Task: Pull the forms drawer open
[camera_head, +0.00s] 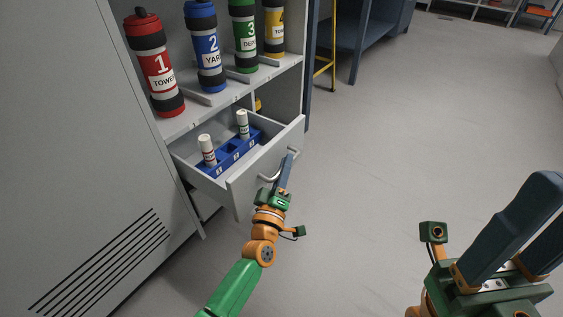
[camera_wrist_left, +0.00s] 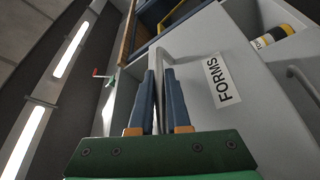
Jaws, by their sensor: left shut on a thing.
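The forms drawer (camera_head: 240,187) stands open from the cabinet below the shelf of tubes. Its front carries a white FORMS label (camera_wrist_left: 222,80) in the left wrist view. A curved metal handle (camera_head: 266,177) sits on the front, and it also shows in the left wrist view (camera_wrist_left: 158,62). My left gripper (camera_head: 289,158) is shut on this handle, with its blue fingers on either side of the bar. My right gripper (camera_head: 535,225) is at the lower right, away from the drawer, with its two blue fingers apart and nothing seen between them.
A blue rack (camera_head: 231,154) with white-capped bottles lies inside the drawer. Red (camera_head: 155,65), blue (camera_head: 206,45), green (camera_head: 244,35) and yellow (camera_head: 274,28) tubes stand on the shelf above. The grey floor (camera_head: 390,150) right of the drawer is clear.

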